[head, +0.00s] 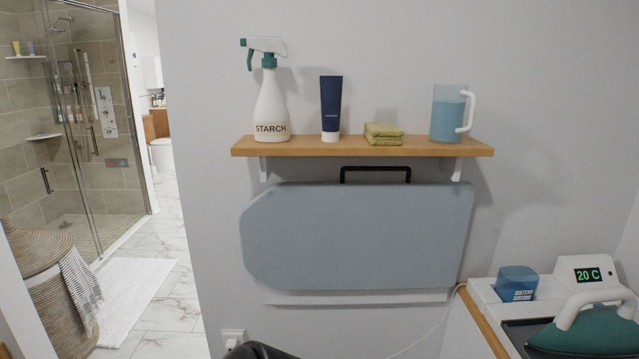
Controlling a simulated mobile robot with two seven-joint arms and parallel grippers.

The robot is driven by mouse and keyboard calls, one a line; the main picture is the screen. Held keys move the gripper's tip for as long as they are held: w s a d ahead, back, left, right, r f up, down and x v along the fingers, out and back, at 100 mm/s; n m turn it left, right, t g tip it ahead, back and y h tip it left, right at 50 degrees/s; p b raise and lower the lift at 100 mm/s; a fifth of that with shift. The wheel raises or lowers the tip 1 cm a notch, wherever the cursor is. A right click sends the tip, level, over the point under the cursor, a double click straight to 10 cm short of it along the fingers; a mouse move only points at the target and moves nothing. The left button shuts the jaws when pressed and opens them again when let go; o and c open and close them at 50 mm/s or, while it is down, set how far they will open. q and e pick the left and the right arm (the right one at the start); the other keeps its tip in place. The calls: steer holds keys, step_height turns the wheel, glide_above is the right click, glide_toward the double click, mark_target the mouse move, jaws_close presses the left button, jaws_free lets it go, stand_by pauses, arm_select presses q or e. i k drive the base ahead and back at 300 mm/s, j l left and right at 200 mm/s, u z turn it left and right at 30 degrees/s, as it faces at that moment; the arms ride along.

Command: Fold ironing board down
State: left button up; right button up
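The ironing board (355,238) is upright, folded flat against the wall under a wooden shelf. Its grey-blue padded face is toward me, and its left end tapers. A black bar handle (375,170) stands above its top edge, just below the shelf. A pale strip (358,298) shows along the wall under the board. Neither of my grippers can be made out. A dark rounded shape at the bottom edge may be part of my arm.
The wooden shelf (362,146) holds a starch spray bottle (270,108), a dark blue tube (331,105), a folded green cloth (383,134) and a jug (449,113). A green iron (590,330) is at lower right, its cord crossing below the board. A wicker basket (45,280) stands left.

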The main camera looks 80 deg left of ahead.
mark_target(342, 234)
steer(key=u, duration=2.35)
